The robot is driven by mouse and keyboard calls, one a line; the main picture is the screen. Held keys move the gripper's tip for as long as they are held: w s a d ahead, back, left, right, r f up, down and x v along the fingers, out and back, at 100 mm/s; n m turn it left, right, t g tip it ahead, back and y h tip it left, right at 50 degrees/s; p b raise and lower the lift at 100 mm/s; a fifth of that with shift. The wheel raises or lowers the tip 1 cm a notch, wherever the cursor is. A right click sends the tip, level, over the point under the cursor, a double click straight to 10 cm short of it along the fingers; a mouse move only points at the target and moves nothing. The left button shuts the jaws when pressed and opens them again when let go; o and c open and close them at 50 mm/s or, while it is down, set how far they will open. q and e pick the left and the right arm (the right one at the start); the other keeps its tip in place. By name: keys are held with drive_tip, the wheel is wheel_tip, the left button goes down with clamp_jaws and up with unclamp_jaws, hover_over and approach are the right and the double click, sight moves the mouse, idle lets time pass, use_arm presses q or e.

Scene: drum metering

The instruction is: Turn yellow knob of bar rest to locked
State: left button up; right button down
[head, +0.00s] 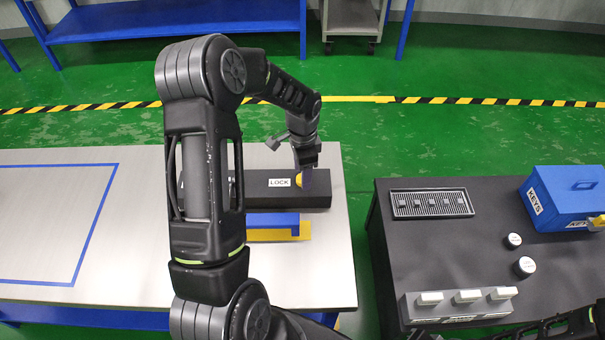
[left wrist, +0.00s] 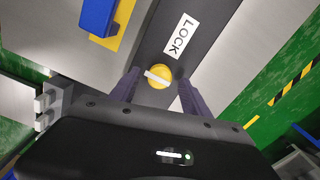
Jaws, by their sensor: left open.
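The bar rest (head: 318,200) is a long black block on the light metal table, with a white LOCK label (head: 279,182) on it. Its yellow knob (head: 299,181) sits just right of the label, partly hidden by my left gripper (head: 305,168). In the left wrist view the knob (left wrist: 160,77) is round, with a pale bar across it running roughly from one finger toward the other. My open left gripper (left wrist: 158,77) has a finger on each side of the knob, with gaps visible. Whether the fingertips reach down beside it, I cannot tell. My right gripper is not seen.
A blue block (head: 270,219) and a yellow plate (head: 283,235) lie in front of the bar rest. Blue tape (head: 97,222) marks a clear area at left. The dark table (head: 440,250) at right holds a blue KEYS box (head: 565,197) and a slotted tray (head: 430,203).

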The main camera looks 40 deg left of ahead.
use_arm(q)
drive_tip(key=shift+f, duration=0.5)
drive_tip(key=shift+c, duration=0.2)
clamp_jaws()
